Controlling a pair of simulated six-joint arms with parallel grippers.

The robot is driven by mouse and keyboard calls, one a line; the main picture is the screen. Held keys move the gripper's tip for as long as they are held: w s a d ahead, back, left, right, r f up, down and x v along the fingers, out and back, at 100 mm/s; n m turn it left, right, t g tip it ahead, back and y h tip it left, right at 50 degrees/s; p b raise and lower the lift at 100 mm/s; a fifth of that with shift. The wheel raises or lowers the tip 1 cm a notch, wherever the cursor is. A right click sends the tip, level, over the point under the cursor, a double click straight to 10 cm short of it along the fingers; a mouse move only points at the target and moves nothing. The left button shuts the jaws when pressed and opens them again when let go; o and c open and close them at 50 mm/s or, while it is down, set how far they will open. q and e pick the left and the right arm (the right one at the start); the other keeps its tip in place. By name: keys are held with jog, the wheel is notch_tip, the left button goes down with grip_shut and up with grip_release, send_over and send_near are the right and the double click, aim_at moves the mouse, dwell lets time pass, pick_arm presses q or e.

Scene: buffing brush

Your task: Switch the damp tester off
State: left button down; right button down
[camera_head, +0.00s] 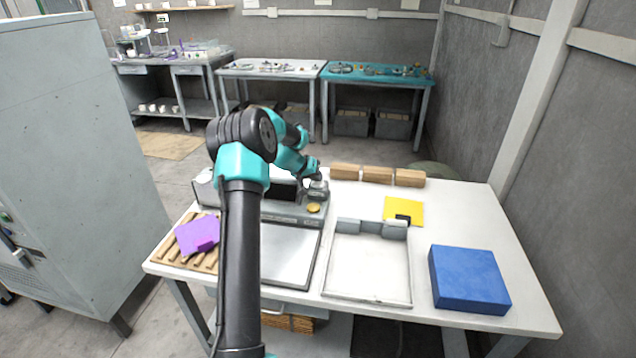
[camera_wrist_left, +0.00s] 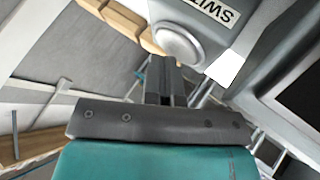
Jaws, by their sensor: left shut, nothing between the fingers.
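The grey tester (camera_head: 285,211) stands at the back left of the white table, with a dark screen, a yellow round part (camera_head: 313,208) on its front and a flat metal plate (camera_head: 290,255) before it. My right gripper is not in view.
A purple brush-like block (camera_head: 198,236) lies on a wooden slatted rack (camera_head: 205,262) at left. Wooden blocks (camera_head: 377,175) line the back edge.

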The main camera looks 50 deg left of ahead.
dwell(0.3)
pick_arm(q)
jog(key=shift+r, duration=0.55)
jog(key=shift+r, duration=2.85)
